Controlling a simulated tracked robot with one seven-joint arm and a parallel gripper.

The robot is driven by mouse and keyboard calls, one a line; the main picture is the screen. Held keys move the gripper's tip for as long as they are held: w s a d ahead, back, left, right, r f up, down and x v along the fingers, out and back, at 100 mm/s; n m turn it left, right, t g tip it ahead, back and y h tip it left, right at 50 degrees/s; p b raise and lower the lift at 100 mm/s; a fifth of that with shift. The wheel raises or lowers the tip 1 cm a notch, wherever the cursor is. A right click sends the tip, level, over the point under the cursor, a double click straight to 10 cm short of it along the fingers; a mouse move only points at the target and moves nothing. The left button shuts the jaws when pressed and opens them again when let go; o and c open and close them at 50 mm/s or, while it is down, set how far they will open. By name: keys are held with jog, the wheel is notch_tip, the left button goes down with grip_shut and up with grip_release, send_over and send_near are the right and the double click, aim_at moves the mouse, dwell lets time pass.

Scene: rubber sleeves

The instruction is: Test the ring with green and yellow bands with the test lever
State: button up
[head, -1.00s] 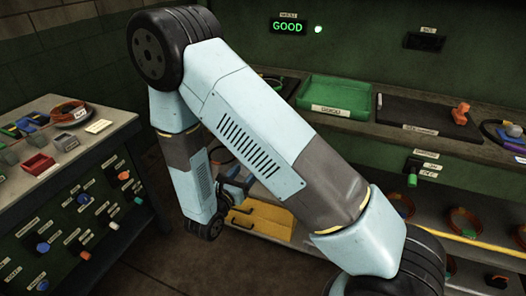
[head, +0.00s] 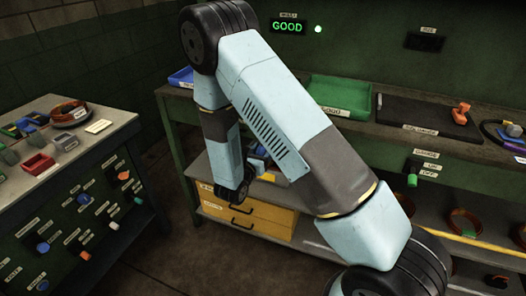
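No ring with clearly readable green and yellow bands shows. A brown-orange ring (head: 464,222) with a green piece at its front sits on the lower right shelf; its bands are too small to tell. Another brown-orange ring (head: 68,112) lies on the left bench. A green-handled lever (head: 413,169) is mounted below the right bench's top, beside small labels; I cannot tell whether it is the test lever. A wall display (head: 288,27) reads GOOD, with a lit green lamp. My gripper (head: 257,166) is mostly hidden behind my arm, in front of the back bench; its fingers are unclear.
A green tray (head: 340,92) and a black mat (head: 400,112) with an orange-topped piece (head: 461,112) are on the back bench. A blue bin (head: 181,77) stands at its left end. Yellow drawers (head: 272,213) are below. The left bench (head: 115,118) holds small bins. Floor between is clear.

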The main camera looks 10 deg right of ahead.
jog(key=shift+w+d, duration=0.1)
jog(key=shift+w, duration=0.1)
grip_shut()
dwell(0.6)
